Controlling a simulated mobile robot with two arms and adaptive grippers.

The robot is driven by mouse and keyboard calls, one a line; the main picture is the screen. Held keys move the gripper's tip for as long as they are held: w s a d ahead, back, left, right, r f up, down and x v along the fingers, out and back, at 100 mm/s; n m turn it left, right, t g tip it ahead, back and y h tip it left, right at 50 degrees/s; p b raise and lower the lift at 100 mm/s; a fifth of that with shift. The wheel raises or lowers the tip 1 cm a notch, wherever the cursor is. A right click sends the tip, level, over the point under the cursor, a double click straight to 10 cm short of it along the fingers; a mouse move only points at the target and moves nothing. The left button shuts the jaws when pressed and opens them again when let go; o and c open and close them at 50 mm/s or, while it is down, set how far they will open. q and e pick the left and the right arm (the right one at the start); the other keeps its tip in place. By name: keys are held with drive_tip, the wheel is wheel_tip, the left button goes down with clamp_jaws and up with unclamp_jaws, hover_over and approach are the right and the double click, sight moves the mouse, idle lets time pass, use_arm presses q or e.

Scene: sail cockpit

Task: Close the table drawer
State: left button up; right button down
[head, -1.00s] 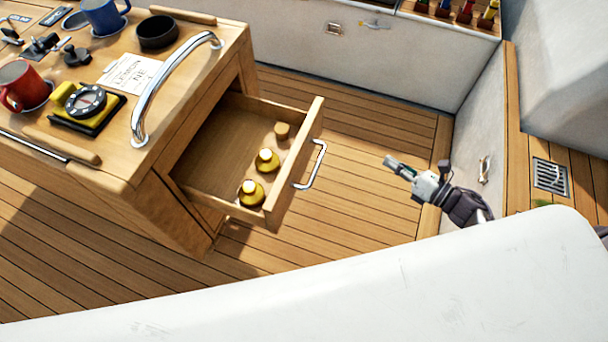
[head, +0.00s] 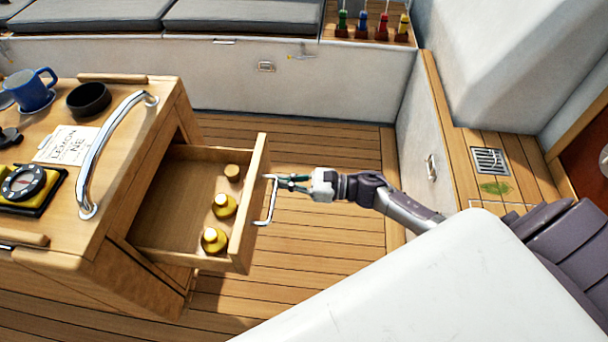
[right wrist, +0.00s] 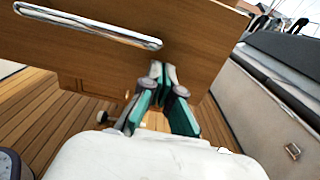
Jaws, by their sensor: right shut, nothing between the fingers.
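The table drawer (head: 175,190) is pulled out from the wooden table (head: 135,235). Two yellow-topped items and a small wooden piece lie in it. Its front carries a chrome bar handle (head: 269,205). My right gripper (head: 278,180) is shut and empty, with its tips at the upper end of the handle in the head view; I cannot tell whether they touch. In the right wrist view, the gripper (right wrist: 160,68) points at the wooden drawer front (right wrist: 95,60), with the handle (right wrist: 90,25) to its upper left. My left gripper is out of view.
On the table top are a blue mug (head: 35,92), a black bowl (head: 88,99), a compass (head: 22,183) and a chrome grab rail (head: 112,150). Grey-cushioned benches (head: 240,15) line the back. The plank floor right of the drawer (head: 340,150) is otherwise clear.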

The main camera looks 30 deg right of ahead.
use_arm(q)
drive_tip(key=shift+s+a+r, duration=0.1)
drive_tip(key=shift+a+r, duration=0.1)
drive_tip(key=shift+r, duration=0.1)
use_arm(e)
drive_tip(key=shift+x, duration=0.9)
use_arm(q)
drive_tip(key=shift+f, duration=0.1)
use_arm(e)
drive_tip(key=shift+a, duration=0.1)
